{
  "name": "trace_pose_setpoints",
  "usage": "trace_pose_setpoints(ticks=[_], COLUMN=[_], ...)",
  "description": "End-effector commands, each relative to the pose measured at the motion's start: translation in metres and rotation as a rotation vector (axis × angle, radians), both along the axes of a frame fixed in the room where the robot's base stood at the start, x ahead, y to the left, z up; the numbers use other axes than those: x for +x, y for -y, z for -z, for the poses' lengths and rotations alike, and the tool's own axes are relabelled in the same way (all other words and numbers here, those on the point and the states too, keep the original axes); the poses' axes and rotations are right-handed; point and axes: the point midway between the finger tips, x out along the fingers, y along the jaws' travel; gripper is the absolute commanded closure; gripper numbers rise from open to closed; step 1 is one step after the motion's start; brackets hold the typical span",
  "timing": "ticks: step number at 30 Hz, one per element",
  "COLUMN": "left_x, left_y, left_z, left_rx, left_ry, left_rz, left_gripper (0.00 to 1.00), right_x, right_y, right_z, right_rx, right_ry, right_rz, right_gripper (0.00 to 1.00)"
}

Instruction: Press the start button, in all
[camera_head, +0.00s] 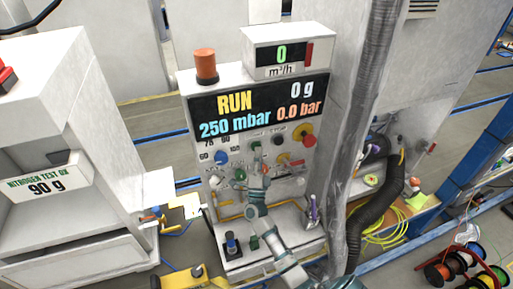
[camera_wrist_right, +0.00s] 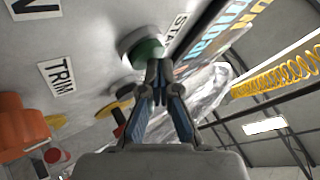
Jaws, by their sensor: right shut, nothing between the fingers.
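The start button is a round green button (camera_wrist_right: 145,52) beside a label reading "STA…" in the right wrist view. My right gripper (camera_wrist_right: 160,72) is shut and empty, with its fingertips at the button's lower edge in that view. I cannot tell whether they touch it or whether it is pushed in. The display (camera_head: 235,103) reads RUN, 0 g, 250 mbar and 0.0 bar. My left gripper is not in view.
A clear wrapped column (camera_head: 356,120) and black hose (camera_head: 379,222) stand at right. A white cabinet (camera_head: 50,120) stands at left.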

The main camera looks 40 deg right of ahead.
Motion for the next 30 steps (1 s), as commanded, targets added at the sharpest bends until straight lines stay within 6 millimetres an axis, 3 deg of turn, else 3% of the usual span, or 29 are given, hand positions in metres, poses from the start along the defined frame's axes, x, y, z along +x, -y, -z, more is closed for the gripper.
trace_pose_setpoints(ticks=[7, 19, 30], left_x=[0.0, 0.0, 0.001], left_y=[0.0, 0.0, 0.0], left_z=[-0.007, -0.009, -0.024], left_rx=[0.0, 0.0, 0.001], left_ry=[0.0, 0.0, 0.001], left_rz=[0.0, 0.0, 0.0], left_gripper=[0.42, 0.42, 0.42], right_x=[-0.012, -0.017, -0.051], right_y=[-0.004, -0.005, -0.016], right_z=[-0.001, 0.0, -0.001], right_rx=[0.002, 0.001, 0.001], right_ry=[0.0, -0.001, -0.002], right_rz=[0.0, 0.0, 0.0], right_gripper=[1.0, 1.0, 1.0])
